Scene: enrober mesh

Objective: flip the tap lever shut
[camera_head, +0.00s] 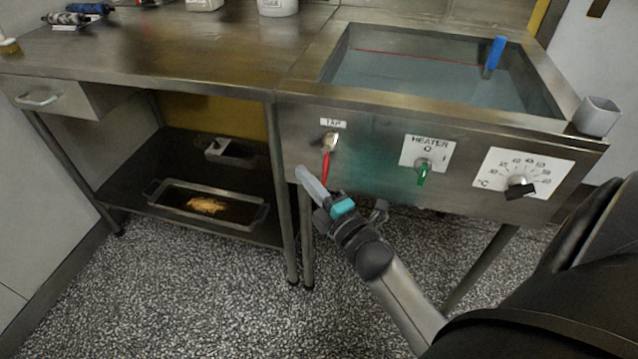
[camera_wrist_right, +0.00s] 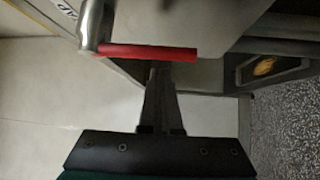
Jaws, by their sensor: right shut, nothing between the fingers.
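The tap's red lever (camera_head: 326,167) hangs almost straight down from its metal fitting (camera_head: 330,141) below the TAP label, on the front of the water tank. In the right wrist view the lever (camera_wrist_right: 148,52) lies crosswise, with the metal fitting (camera_wrist_right: 93,28) at its left end. My right gripper (camera_head: 303,174) is shut and empty, its fingertips just left of the lever's lower part in the head view. In the wrist view its fingertips (camera_wrist_right: 159,68) reach up to the lever; I cannot tell whether they touch it. My left gripper is not in view.
The steel tank (camera_head: 440,108) holds water and a blue-handled item (camera_head: 496,53). To the right of the tap are a green heater knob (camera_head: 423,173) and a black temperature knob (camera_head: 521,188). A shelf on the left holds a tray (camera_head: 165,199). Speckled floor lies clear below.

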